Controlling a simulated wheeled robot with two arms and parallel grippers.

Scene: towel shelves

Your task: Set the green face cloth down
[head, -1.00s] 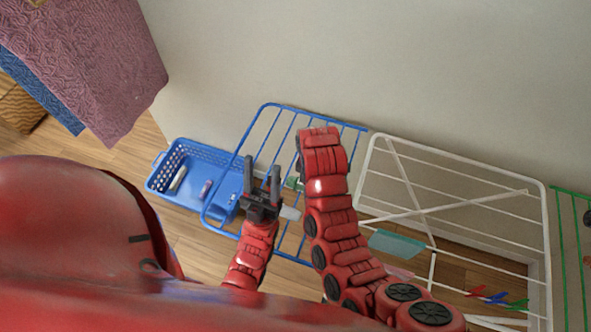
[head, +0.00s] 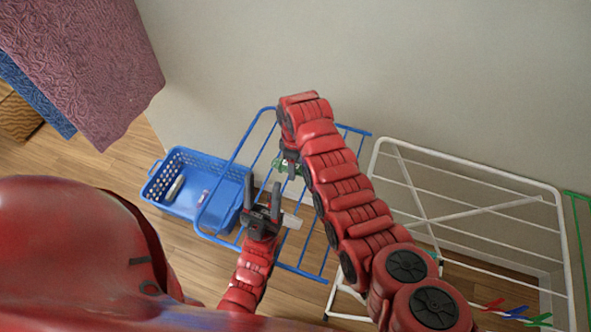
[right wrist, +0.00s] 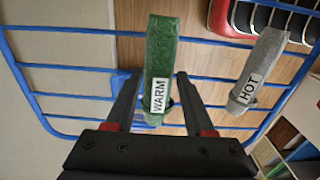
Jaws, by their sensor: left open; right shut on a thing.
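The green face cloth (right wrist: 161,55) with a WARM label lies between the fingers of my right gripper (right wrist: 154,78) in the right wrist view, over the bars of the blue rack (right wrist: 80,65). My right gripper is shut on it. In the head view a small part of the green cloth (head: 281,165) shows below my right wrist, and the arm hides much of that gripper. Whether the cloth rests on a bar is unclear. My left gripper (head: 263,190) is open and empty over the blue rack.
A grey cloth (right wrist: 258,66) labelled HOT hangs beside the green one. A blue basket (head: 165,180) with small items stands left of the rack. A white drying rack (head: 465,185) stands to the right, with coloured pegs (head: 515,312). Purple towels (head: 95,65) hang upper left.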

